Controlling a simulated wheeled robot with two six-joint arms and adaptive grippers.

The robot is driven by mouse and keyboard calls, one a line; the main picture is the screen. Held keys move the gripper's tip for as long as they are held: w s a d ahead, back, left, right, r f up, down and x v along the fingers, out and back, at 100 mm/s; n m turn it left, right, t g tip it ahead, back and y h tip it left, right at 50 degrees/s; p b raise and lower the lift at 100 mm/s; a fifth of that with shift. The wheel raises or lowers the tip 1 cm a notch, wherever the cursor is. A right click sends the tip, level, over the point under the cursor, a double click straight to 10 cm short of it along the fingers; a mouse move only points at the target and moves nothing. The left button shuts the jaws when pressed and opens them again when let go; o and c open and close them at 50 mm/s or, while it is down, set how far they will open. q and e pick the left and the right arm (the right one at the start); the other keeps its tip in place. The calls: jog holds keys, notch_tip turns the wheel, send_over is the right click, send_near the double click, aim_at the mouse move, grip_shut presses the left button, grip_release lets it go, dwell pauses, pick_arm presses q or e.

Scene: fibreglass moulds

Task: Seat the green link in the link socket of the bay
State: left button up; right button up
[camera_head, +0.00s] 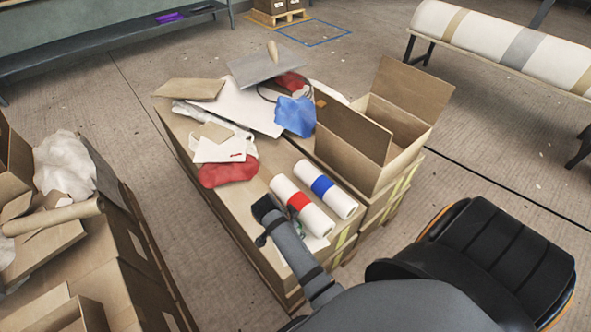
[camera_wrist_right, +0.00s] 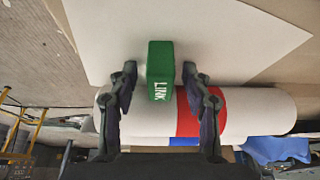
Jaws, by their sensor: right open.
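The green link (camera_wrist_right: 161,70), a small block with white "LINK" lettering, lies on or just above a white sheet in the right wrist view. My right gripper (camera_wrist_right: 160,74) is open, with one finger on each side of the link and gaps showing between. In the head view my right gripper (camera_head: 265,213) is over the cardboard-topped stack, left of the red-banded roll. The link is mostly or wholly hidden behind my arm there. I cannot make out the bay or its link socket. My left gripper is not in view.
A red-banded roll (camera_head: 301,205) and a blue-banded roll (camera_head: 326,189) lie close beside my right gripper. An open carton (camera_head: 400,115) stands behind them. Red bags, a blue cloth (camera_head: 295,116) and flat sheets clutter the far end. Cartons (camera_head: 60,270) stand at left.

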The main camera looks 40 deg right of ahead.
jog(key=shift+a+r, duration=0.1)
jog(key=shift+a, duration=0.05)
grip_shut()
